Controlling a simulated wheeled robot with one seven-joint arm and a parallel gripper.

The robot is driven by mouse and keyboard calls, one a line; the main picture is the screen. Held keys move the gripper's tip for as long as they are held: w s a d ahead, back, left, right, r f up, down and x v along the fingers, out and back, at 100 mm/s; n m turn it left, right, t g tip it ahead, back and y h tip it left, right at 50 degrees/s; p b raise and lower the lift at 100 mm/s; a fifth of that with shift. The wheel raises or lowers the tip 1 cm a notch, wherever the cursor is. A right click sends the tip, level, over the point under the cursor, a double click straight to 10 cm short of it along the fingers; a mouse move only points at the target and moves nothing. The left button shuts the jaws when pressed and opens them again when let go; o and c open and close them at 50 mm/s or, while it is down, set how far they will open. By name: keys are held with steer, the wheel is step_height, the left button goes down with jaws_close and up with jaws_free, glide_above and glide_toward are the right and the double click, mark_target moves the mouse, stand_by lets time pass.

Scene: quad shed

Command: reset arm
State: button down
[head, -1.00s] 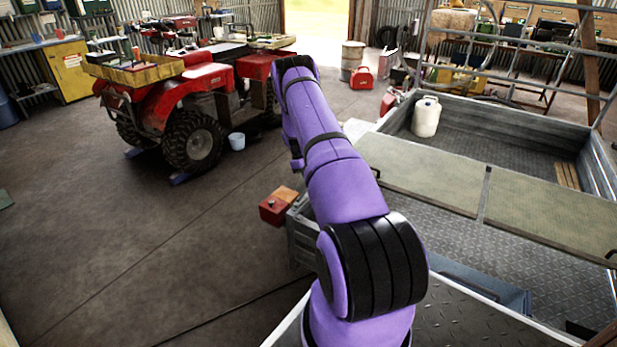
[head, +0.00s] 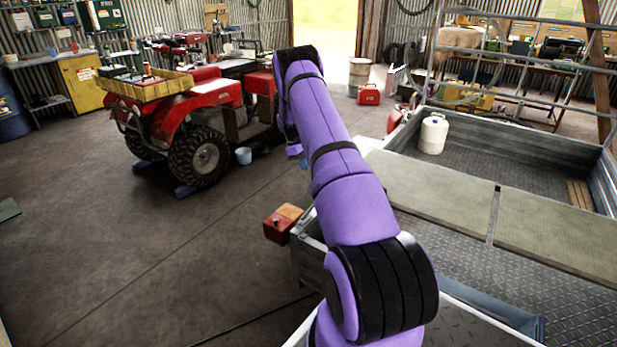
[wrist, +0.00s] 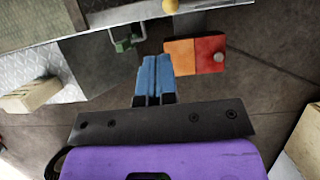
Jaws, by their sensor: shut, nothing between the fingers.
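My purple arm reaches forward from the bottom of the head view, beside the trailer. My gripper (wrist: 154,78) shows in the wrist view with its two blue fingers together and nothing between them. The fingertips are over or near the floor beside the trailer's corner; the exact height cannot be told.
A red and orange box (head: 283,222) sits by the trailer corner; it also shows right of the fingers in the wrist view (wrist: 194,56). The metal trailer (head: 560,170) fills the right, with a white jug (head: 433,134) inside. A red quad bike (head: 200,115) stands left. Floor between is open.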

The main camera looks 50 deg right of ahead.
steer(key=shift+w+r, duration=0.3)
steer(key=shift+r, duration=0.35)
steer(key=s+a+r+t, duration=0.1)
steer(key=a+r+t, duration=0.1)
steer(key=a+r, duration=1.25)
steer(key=s+a+r+t, duration=0.25)
steer(key=a+r, duration=0.85)
steer(key=r, duration=0.7)
steer(key=s+a+r+t, duration=0.2)
steer(key=s+a+r, duration=0.45)
steer(key=a, duration=0.25)
steer(key=s+a+t, duration=0.1)
steer(key=s+a, duration=0.6)
steer(key=s, duration=0.4)
steer(key=s+a+t, duration=0.2)
steer(key=s+a, duration=0.5)
steer(key=s, duration=0.5)
steer(key=shift+s+a+m+y, duration=0.15)
steer(key=shift+s+m+y, duration=0.15)
steer(key=shift+m, duration=0.1)
